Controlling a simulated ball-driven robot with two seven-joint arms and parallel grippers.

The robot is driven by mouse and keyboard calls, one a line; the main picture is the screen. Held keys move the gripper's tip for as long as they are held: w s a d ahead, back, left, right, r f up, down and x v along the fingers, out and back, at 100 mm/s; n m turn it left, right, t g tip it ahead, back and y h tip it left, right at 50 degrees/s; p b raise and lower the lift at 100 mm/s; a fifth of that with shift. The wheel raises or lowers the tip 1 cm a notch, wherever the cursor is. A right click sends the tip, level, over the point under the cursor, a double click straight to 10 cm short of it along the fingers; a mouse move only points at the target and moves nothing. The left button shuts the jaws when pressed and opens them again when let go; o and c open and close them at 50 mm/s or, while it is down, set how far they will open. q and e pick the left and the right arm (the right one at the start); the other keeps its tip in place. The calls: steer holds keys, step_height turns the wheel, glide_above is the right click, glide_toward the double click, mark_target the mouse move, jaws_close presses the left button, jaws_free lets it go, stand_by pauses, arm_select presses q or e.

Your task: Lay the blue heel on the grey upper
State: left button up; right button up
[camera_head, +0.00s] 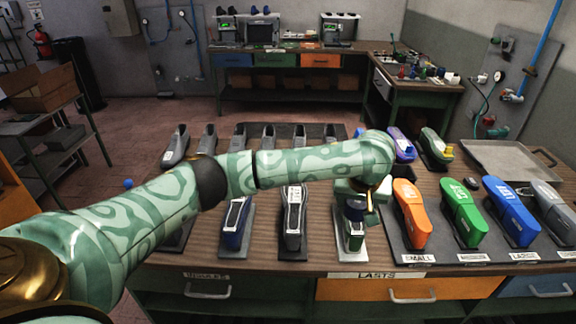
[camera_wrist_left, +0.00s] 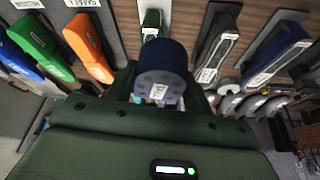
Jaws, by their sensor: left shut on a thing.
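A blue heel (camera_head: 354,208) is held upright by my left gripper (camera_head: 357,196), which points down near the right end of the row of front stands. In the left wrist view the blue heel (camera_wrist_left: 160,68) shows as a dark blue round block with a pale label, between the fingers of the left gripper (camera_wrist_left: 160,92). Several grey uppers (camera_head: 175,148) stand in a row at the back of the bench, left of the heel and partly hidden by my left arm. My right gripper is not in view.
In front stand a blue shoe piece (camera_head: 233,226), a dark one (camera_head: 293,222) and a green one (camera_head: 352,241) close below the heel. To the right are the orange last (camera_head: 412,214), green last (camera_head: 463,212) and blue last (camera_head: 511,212). An empty tray (camera_head: 508,158) lies beyond.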

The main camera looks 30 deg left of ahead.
arm_select(q)
steer(key=w+a+f+n+p, duration=0.15)
steer(key=a+p, duration=0.25)
steer(key=a, duration=0.5)
arm_select(e)
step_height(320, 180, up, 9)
steer(key=p, duration=0.3)
arm_select(q)
steer(key=y+b, duration=0.1)
steer(key=b, duration=0.2)
glide_above(294, 222)
steer(key=s, duration=0.1)
step_height(294, 222, down, 5)
steer(key=f+b, duration=0.1)
steer(key=b, duration=0.1)
steer(key=f+n+b, duration=0.1)
steer(key=b, duration=0.1)
steer(key=shift+s+d+f, duration=0.1)
steer(key=shift+d+f, duration=0.2)
steer(key=shift+f+b, duration=0.5)
steer(key=shift+f, duration=1.75)
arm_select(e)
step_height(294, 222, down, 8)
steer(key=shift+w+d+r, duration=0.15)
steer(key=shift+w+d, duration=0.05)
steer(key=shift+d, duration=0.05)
arm_select(q)
steer(key=shift+f, duration=0.65)
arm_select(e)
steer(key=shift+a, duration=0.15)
